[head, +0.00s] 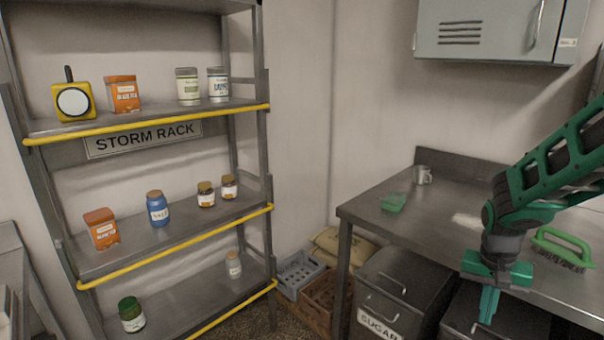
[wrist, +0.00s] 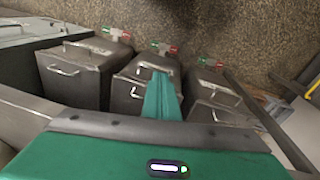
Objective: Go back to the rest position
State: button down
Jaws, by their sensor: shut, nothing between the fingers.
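My gripper (head: 489,305) is at the right of the head view, pointing down in front of the metal worktable's front edge. Its green fingers are shut together with nothing between them. In the wrist view the shut fingers (wrist: 162,97) show above the lidded bins and the floor. My green arm comes in from the right edge of the head view.
The storm rack (head: 160,235) with jars and tins is at left. A wall cabinet (head: 490,28) hangs above.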

jog(key=s+r+y, duration=0.1)
jog(key=s+r, duration=0.3)
jog(key=s, duration=0.7)
jog(key=s+a+r+n, duration=0.1)
jog(key=s+r, duration=0.4)
jog(key=s, duration=0.5)
jog(key=shift+s+a+r+y, duration=0.25)
jog(key=shift+s+y, duration=0.1)
jog(key=shift+y, duration=0.05)
